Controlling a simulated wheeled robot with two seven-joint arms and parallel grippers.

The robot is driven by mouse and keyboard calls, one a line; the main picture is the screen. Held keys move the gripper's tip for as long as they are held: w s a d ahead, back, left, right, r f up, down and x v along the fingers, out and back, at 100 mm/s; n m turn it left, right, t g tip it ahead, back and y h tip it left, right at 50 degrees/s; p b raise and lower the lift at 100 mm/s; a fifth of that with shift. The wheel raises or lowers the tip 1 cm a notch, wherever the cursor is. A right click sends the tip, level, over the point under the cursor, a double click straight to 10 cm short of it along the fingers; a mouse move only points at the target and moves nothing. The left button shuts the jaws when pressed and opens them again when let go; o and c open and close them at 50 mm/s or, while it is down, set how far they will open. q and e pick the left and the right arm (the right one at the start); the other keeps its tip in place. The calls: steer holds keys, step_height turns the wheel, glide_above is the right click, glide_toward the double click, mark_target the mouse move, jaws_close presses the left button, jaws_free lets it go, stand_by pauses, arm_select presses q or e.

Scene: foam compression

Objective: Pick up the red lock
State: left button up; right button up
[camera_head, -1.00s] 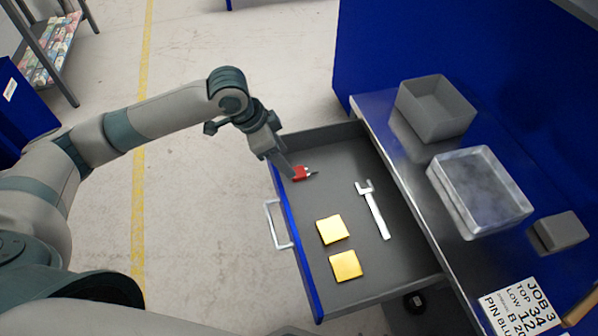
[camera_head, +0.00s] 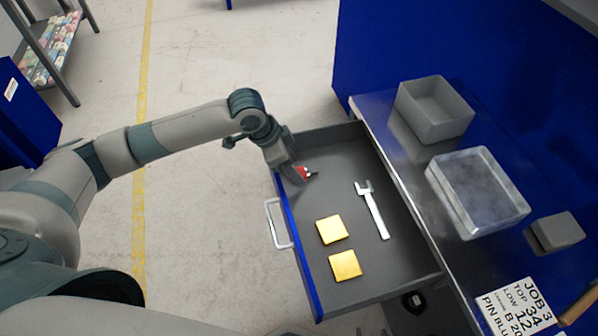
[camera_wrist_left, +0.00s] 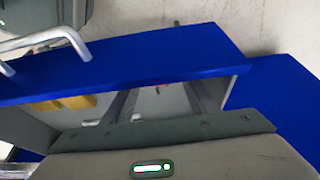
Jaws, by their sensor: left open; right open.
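The red lock (camera_head: 304,171) lies in the open drawer (camera_head: 345,155) near its far left corner, partly hidden by my left gripper (camera_head: 298,177). My left gripper reaches over the drawer's blue front and points down at the lock. In the left wrist view its two dark fingers (camera_wrist_left: 160,100) stand apart, with a small red bit of the lock (camera_wrist_left: 158,87) showing in the gap between them. The gripper is open; I cannot tell whether a finger touches the lock. My right gripper is not in view.
The drawer also holds a silver wrench (camera_head: 373,210) and two yellow blocks (camera_head: 331,229) (camera_head: 345,265). The blue drawer front (camera_head: 296,247) with its handle (camera_head: 276,222) stands below my arm.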

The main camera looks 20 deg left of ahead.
arm_select(q)
steer(key=shift+w+d+f, duration=0.1)
steer(key=shift+f, duration=0.5)
arm_select(e)
steer(key=shift+a, duration=0.4)
